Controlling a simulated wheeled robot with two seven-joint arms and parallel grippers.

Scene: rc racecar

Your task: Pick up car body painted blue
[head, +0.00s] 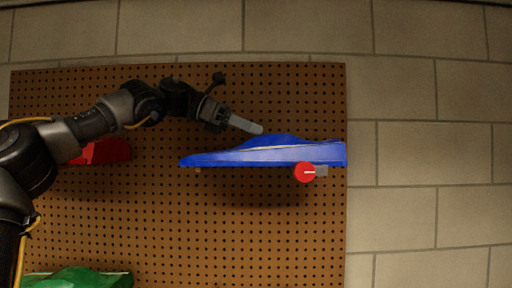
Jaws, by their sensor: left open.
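The blue car body (290,155) is mounted in front of the brown pegboard, long and tapered to a point at its left end. My left gripper (250,126) comes in from the upper left, with its grey finger just above the top edge of the blue body near its middle. The gripper is open and holds nothing. I cannot tell whether the fingertip touches the body. My right gripper is not in view.
A red knob (305,172) on a grey stub sits just under the blue body's right end. A red car body (105,153) is at the left, partly behind my arm. A green car body (80,278) is at the bottom left. The pegboard (240,240) is bare below the blue body.

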